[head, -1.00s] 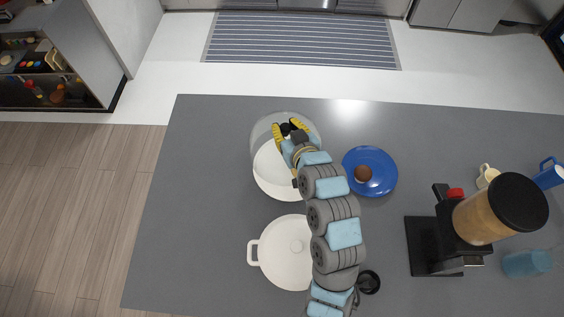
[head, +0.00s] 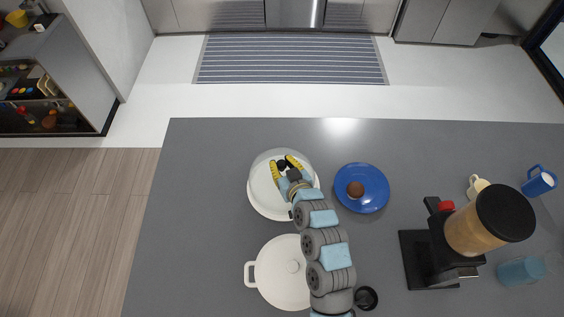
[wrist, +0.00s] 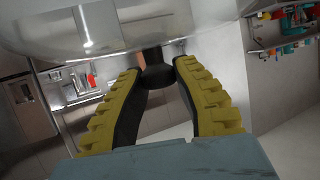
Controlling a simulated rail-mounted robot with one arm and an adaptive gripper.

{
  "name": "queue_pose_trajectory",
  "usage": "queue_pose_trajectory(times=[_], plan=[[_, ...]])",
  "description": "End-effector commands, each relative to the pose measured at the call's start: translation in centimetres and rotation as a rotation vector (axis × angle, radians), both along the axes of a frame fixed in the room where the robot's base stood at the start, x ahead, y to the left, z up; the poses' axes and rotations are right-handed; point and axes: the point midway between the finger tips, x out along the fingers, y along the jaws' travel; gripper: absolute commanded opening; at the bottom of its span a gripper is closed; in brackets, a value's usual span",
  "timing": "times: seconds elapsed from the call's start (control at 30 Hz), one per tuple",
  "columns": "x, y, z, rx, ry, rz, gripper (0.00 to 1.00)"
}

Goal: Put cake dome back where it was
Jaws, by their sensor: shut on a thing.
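The clear cake dome (head: 263,164) is over the round white plate or stand (head: 270,212) on the grey counter. In the head view its outline nearly overlaps the white round; I cannot tell whether it rests there or hangs just above. My gripper (head: 283,166), with yellow ridged fingers, is shut on the dome's dark knob. The wrist view shows the knob (wrist: 155,72) between the two fingertips, with the clear dome (wrist: 110,28) across the top. My arm hides part of the plate's right side.
A white lidded pot (head: 278,275) stands nearer, partly behind my arm. A blue plate (head: 372,201) with a brown round item (head: 355,189) is to the right. A coffee machine (head: 440,255), mugs and a blue cup (head: 520,271) stand farther right. The counter's left side is clear.

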Motion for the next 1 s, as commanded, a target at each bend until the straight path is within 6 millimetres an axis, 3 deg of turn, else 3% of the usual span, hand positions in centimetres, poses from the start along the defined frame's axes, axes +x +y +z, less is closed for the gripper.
queue_pose_trajectory(times=[0.27, 0.3, 0.37, 0.77, 1.0], plan=[[0.0, 0.0, -0.3, 0.0, -0.002, -0.001, 0.0], [0.0, 0.0, -0.2, -0.001, -0.001, -0.001, 0.38], [0.0, 0.0, -0.2, 0.0, -0.001, -0.001, 0.5], [0.0, 0.0, 0.2, 0.0, 0.0, -0.001, 0.5], [-1.9, -1.1, 0.8, -0.001, -0.004, -0.005, 0.5]])
